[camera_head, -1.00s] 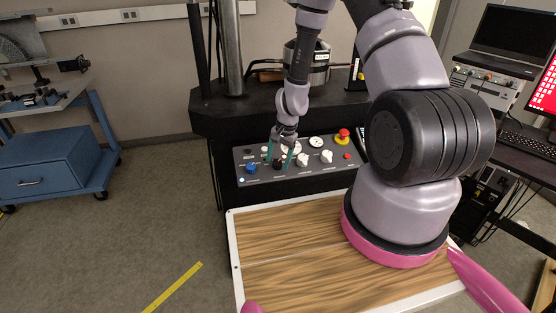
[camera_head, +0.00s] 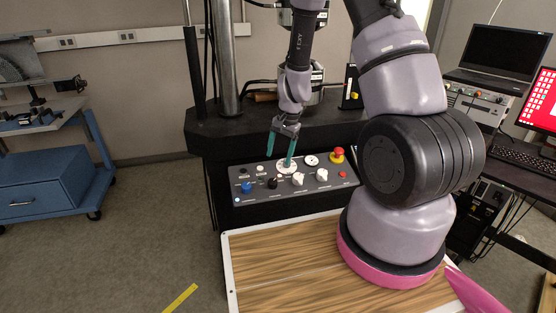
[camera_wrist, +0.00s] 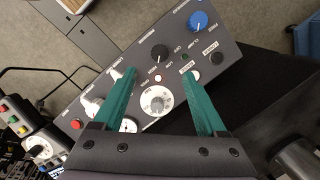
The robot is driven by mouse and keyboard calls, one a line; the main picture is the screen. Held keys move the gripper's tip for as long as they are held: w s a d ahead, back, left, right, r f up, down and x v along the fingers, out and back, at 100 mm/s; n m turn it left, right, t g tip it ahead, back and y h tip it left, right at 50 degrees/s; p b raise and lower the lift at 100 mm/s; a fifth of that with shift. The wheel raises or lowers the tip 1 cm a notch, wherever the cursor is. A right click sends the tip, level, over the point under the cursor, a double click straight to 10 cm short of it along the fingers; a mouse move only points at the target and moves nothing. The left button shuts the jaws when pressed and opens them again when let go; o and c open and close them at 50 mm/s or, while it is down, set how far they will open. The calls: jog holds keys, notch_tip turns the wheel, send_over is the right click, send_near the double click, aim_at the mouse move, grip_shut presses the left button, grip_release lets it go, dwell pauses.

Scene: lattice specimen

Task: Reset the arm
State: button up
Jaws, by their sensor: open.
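My gripper (camera_head: 280,150) has two green fingers and hangs pointing down just above the grey control panel (camera_head: 262,205) on the black machine. The fingers are apart with nothing between them. In the wrist view my gripper (camera_wrist: 165,95) is open over the panel, with a white dial (camera_wrist: 157,101) showing between the fingers. A black knob (camera_wrist: 160,52) and a blue knob (camera_wrist: 198,20) lie beyond the fingertips. Whether a fingertip touches the panel cannot be told from these views.
The machine's black ledge (camera_head: 215,137) and its steel column (camera_head: 226,60) stand close behind my gripper. A red emergency button (camera_head: 337,154) sits at the panel's right. A blue cabinet (camera_head: 40,190) stands at left. A laptop (camera_head: 505,55) and red screen (camera_head: 542,100) are at right.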

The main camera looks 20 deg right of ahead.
dwell(0.4)
jog(key=s+r+n+t+y, duration=0.1)
jog(key=s+r+n+t, duration=0.2)
jog(key=r, duration=2.1)
jog(key=s+d+r+n+t+h, duration=0.1)
jog(key=s+d+r+t, duration=0.2)
jog(key=s+r, duration=1.2)
jog(key=s, duration=0.3)
jog(key=shift+d, duration=0.4)
jog(key=shift+r, duration=0.1)
